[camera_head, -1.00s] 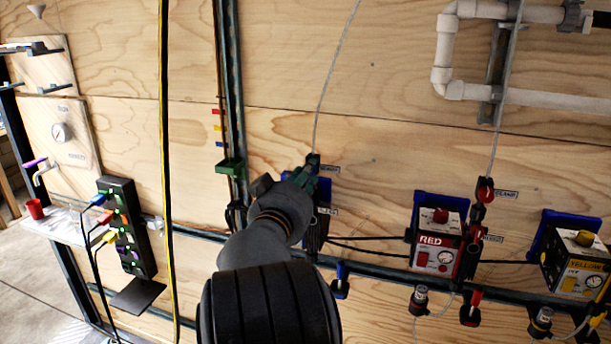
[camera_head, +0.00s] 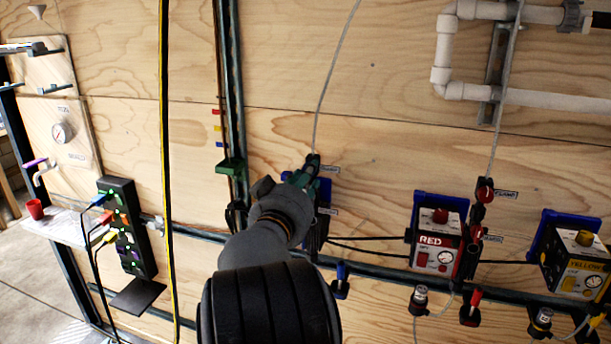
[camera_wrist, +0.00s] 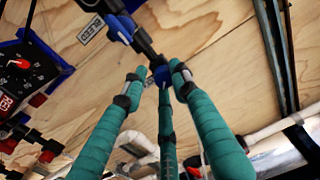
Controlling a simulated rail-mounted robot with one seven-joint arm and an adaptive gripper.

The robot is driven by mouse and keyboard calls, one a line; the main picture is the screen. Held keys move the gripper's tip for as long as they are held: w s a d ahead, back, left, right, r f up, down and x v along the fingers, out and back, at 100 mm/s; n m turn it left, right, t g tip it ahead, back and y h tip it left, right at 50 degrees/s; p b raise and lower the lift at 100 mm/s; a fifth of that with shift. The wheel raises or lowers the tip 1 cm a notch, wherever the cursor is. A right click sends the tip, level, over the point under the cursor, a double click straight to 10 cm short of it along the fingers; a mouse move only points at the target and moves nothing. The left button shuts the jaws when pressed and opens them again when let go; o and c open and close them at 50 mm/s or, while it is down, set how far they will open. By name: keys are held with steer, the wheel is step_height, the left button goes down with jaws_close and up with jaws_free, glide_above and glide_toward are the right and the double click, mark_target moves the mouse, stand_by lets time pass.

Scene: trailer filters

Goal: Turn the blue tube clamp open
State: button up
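My gripper (camera_wrist: 160,82) has teal, dark-tipped fingers. In the wrist view its fingertips are spread around a small blue clamp handle (camera_wrist: 161,75) on a dark fitting. A gap shows at the left fingertip; whether the right or middle one touches the handle cannot be told. A second blue handle (camera_wrist: 120,28) sits farther up the same dark fitting, beside a label. In the head view my gripper (camera_head: 307,178) is at the upper end of the dark tube fitting, and my arm and gripper hide the blue handles and much of the blue-backed unit.
The red unit (camera_head: 440,240) with red clamps stands to the right, and the yellow unit (camera_head: 580,265) is beyond it. A thin tube (camera_head: 322,95) runs up the wooden wall from the fitting. A green bracket (camera_head: 230,166) on a vertical rail is close to the left.

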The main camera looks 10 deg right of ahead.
steer(key=o, duration=0.3)
steer(key=shift+w+a, duration=0.1)
steer(key=shift+r, duration=0.1)
steer(key=v, duration=1.2)
